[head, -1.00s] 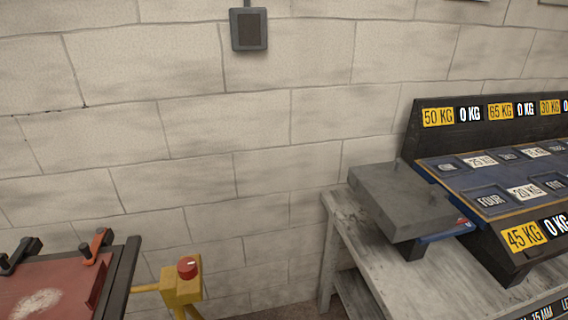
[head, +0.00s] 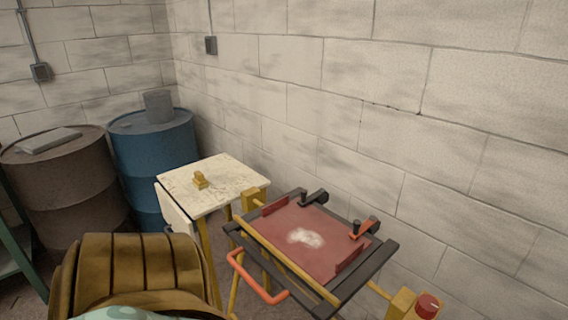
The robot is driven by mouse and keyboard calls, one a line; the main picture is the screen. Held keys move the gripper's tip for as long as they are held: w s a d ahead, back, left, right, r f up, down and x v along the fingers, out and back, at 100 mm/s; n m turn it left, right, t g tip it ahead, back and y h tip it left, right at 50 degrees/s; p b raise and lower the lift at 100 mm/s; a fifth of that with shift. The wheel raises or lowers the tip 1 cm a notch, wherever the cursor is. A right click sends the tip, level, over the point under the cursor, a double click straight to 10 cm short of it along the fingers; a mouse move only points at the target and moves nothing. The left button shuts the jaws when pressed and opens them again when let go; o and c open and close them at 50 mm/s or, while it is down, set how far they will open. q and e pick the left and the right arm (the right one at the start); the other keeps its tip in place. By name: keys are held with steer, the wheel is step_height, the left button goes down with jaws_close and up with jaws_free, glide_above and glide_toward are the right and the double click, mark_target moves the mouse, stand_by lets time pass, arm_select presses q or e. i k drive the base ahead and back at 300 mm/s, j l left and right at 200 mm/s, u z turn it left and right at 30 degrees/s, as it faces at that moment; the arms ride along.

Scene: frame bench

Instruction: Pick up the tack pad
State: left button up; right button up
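A small yellow-brown block with a raised top (head: 200,180) stands on a pale, worn side table (head: 232,176) left of the middle. It may be the tack pad, but I cannot tell for certain at this size. Neither of my grippers is in view, and nothing touches the block.
Right of the table is a dark frame (head: 362,278) around a red board (head: 318,255) with a white patch, clamps and an orange handle (head: 258,282). A yellow post with a red knob (head: 427,304) stands at right. A brown ribbed thing (head: 140,270) fills the lower left; drums (head: 155,155) stand behind.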

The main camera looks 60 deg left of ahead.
mark_target(199, 182)
steer(key=u, duration=2.6)
